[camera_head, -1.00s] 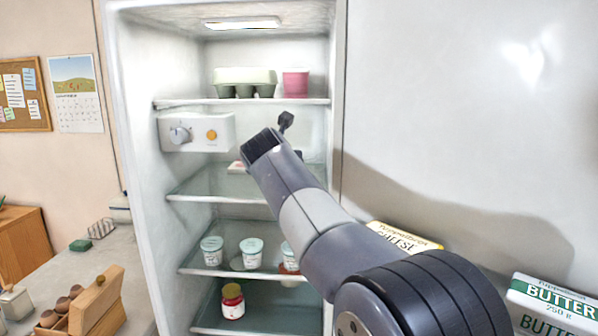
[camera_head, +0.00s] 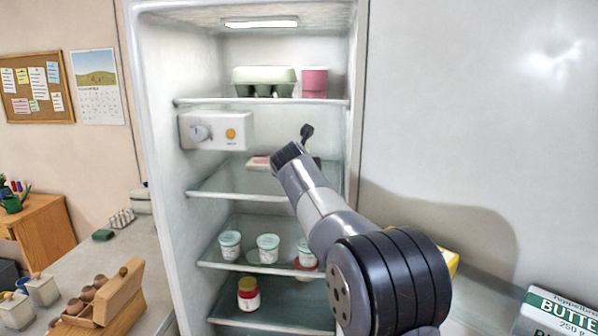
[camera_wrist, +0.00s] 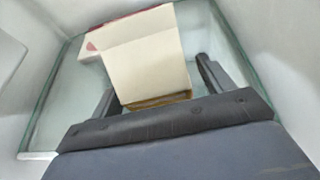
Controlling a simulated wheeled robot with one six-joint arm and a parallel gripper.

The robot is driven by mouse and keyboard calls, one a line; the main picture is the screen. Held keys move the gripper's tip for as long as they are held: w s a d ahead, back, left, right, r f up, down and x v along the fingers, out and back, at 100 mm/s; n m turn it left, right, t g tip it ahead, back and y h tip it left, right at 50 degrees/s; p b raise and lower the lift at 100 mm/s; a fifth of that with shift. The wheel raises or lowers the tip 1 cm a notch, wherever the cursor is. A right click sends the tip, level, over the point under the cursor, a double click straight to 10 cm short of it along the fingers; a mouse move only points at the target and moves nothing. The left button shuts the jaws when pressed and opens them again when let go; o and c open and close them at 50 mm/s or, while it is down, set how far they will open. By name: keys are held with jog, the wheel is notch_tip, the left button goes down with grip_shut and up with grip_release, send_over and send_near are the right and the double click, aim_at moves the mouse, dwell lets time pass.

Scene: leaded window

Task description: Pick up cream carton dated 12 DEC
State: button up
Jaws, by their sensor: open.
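A pale carton-like box (camera_wrist: 147,62) with red print at its far end lies on a glass shelf in the wrist view. No date can be read on it, so I cannot tell if it is the 12 DEC cream carton. My gripper (camera_wrist: 157,76) is open, with one finger on each side of the box and gaps showing beside it. In the head view my gripper (camera_head: 311,146) reaches into the fridge above the middle shelf. A red-and-white item (camera_head: 258,162) shows there just left of it, partly hidden by my arm.
An egg box (camera_head: 264,76) and a pink tub (camera_head: 315,82) stand on the top shelf. A white control box (camera_head: 216,131) is at left. Lidded cups (camera_head: 230,246) and a red jar (camera_head: 248,296) stand lower. A butter pack (camera_head: 556,318) is at lower right.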

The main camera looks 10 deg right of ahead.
jog(key=shift+c, duration=0.5)
jog(key=shift+r, duration=0.1)
jog(key=c, duration=1.2)
jog(key=shift+o, duration=0.2)
